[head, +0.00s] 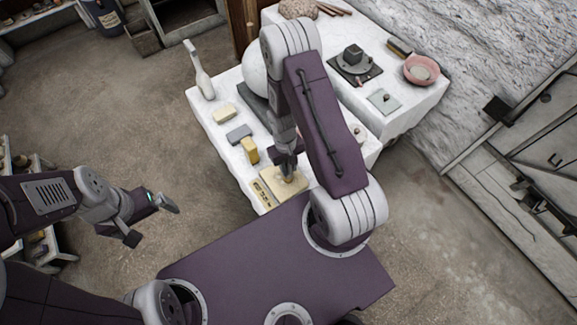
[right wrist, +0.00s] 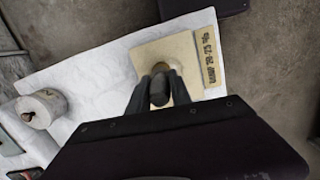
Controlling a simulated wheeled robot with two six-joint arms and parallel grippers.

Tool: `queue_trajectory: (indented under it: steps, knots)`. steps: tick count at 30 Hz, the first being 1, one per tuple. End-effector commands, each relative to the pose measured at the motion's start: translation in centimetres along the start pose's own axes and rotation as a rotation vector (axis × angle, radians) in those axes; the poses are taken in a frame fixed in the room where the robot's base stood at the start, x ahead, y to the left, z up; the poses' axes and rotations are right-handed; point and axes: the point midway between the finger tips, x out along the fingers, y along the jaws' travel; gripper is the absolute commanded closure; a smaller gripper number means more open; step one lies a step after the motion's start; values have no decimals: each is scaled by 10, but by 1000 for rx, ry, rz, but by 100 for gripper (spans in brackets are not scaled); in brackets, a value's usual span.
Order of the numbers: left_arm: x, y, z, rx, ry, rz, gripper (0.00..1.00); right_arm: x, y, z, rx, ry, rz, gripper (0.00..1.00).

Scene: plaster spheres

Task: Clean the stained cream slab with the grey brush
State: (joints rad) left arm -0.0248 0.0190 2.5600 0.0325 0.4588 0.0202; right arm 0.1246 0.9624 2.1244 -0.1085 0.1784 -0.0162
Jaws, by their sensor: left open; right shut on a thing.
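The cream slab (head: 296,189) lies flat near the front end of the white-covered table; it also shows in the right wrist view (right wrist: 150,52). My right gripper (head: 287,165) is over the slab, shut on the grey brush (right wrist: 159,90), whose dark rounded handle shows between the fingers (right wrist: 158,78). The brush's lower end is at the slab's surface; contact is hard to tell. A small brownish patch and a pale patch show beside it; much of the slab is hidden by the gripper. My left gripper (head: 150,221) is open and empty above the floor, away from the table.
A tan lettered plate (right wrist: 207,61) lies along the slab's edge. A pale round jar (right wrist: 42,109) is to the side.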

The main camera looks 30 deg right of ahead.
Motion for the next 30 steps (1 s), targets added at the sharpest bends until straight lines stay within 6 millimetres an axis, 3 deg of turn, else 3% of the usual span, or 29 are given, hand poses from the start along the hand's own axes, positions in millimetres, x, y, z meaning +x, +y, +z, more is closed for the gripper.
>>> queue_trajectory:
  steps: [16,24,30]
  knots:
    - [2,0,0,0,0,0,0,2,1,15,0,0,0,100]
    - [0,0,0,0,0,0,0,2,1,14,0,0,0,100]
    - [-11,0,-1,0,0,0,0,-3,0,2,0,1,0,100]
